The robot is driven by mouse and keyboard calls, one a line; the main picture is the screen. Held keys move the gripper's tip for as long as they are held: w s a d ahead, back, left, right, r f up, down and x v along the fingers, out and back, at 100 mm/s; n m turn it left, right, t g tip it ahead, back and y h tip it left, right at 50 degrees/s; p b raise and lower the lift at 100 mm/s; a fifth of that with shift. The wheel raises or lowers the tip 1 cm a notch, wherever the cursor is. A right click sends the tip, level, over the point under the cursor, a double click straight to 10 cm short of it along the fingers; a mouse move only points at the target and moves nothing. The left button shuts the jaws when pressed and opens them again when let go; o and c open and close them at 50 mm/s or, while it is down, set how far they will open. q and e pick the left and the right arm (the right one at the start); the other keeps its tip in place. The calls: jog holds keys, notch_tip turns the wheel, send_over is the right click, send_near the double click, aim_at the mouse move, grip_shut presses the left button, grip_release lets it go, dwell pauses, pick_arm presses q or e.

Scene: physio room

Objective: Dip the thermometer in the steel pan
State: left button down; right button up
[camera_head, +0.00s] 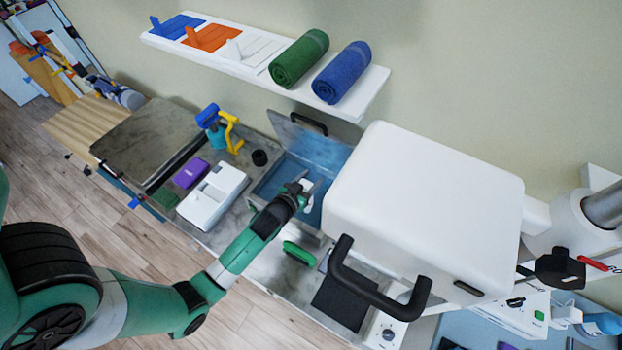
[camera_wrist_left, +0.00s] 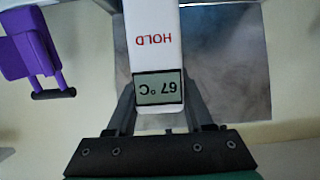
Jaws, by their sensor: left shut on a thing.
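The thermometer (camera_wrist_left: 155,55) is a white stick with a red HOLD mark and a small screen that reads 67 °C, upside down in the left wrist view. My left gripper (camera_head: 300,188) is shut on it. In the head view the gripper is over the open steel pan (camera_head: 268,182), which has bluish water and a raised lid (camera_head: 312,146). The thermometer's far end runs out of the wrist view, so I cannot tell whether it touches the water. My right gripper is not in view.
A large white box-shaped unit (camera_head: 425,205) with a black handle stands right of the pan. A white device (camera_head: 212,195), a purple block (camera_head: 191,173) and a blue-and-yellow item (camera_head: 222,128) are left of it. A shelf with rolled towels (camera_head: 300,60) hangs above.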

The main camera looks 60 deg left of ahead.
pick_arm(q)
notch_tip(320, 180, up, 10)
jog(key=p, duration=0.8)
jog(key=shift+f, duration=0.2)
dwell(1.4)
jog(key=s+d+m+t+h, duration=0.1)
jog(key=s+d+m+h, duration=0.1)
jog(key=d, duration=0.9)
jog(key=s+d+m+t+h, duration=0.1)
jog(key=s+d+m+h, duration=0.2)
jog(key=d, duration=0.9)
jog(key=m+h, duration=0.1)
jog(key=h, duration=0.1)
jog(key=shift+m+h, duration=0.4)
